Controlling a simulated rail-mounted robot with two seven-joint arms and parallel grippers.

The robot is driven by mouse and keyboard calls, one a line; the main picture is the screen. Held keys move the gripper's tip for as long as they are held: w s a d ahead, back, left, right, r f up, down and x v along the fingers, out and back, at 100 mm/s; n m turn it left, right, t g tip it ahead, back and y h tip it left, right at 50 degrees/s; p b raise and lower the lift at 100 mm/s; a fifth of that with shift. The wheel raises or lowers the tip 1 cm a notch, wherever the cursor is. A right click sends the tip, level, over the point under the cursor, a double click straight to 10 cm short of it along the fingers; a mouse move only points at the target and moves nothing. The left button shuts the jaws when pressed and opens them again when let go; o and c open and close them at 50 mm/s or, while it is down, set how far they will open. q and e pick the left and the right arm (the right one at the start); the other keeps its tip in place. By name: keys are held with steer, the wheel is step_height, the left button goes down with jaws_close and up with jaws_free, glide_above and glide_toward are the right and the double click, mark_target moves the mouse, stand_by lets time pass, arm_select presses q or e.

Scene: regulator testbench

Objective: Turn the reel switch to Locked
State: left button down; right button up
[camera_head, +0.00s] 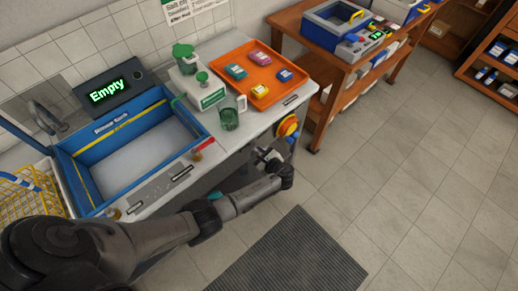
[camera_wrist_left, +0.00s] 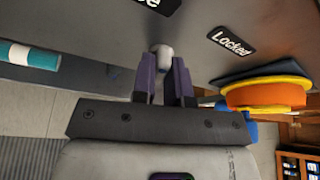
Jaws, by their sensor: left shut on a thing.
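My left gripper (camera_head: 264,158) reaches the front face of the counter, just left of the orange and yellow reel (camera_head: 287,127). In the left wrist view its two fingers (camera_wrist_left: 164,72) are shut on the pale knob of the reel switch (camera_wrist_left: 162,50). A black "Locked" label (camera_wrist_left: 231,41) is on the panel to the right of the knob. Another label (camera_wrist_left: 165,4), cut off at the top edge, ends in "se". The reel (camera_wrist_left: 265,92) shows at the right there. The fingers hide part of the knob, and I cannot tell which label it points to.
The counter holds a blue-framed basin (camera_head: 88,180), an "Empty" display (camera_head: 107,90), a green jug (camera_head: 229,119) and an orange tray (camera_head: 236,58) with several coloured pieces. A wooden bench (camera_head: 298,45) stands at the back right. The floor (camera_head: 400,190) at right is clear.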

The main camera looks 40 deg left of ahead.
arm_select(q)
steer(key=m+g+b, duration=0.1)
steer(key=m+g, duration=0.2)
steer(key=m, duration=0.2)
steer(key=w+m+g+y+b, duration=0.1)
steer(key=m+g, duration=0.1)
steer(key=m, duration=0.1)
steer(key=shift+f+g+b, duration=0.15)
steer(key=shift+g+b, duration=0.15)
steer(key=shift+m, duration=0.4)
steer(key=shift+b, duration=0.35)
stand_by(0.3)
steer(key=c, duration=1.1)
jaws_free()
steer(key=shift+c, duration=0.2)
steer(key=shift+d, duration=0.1)
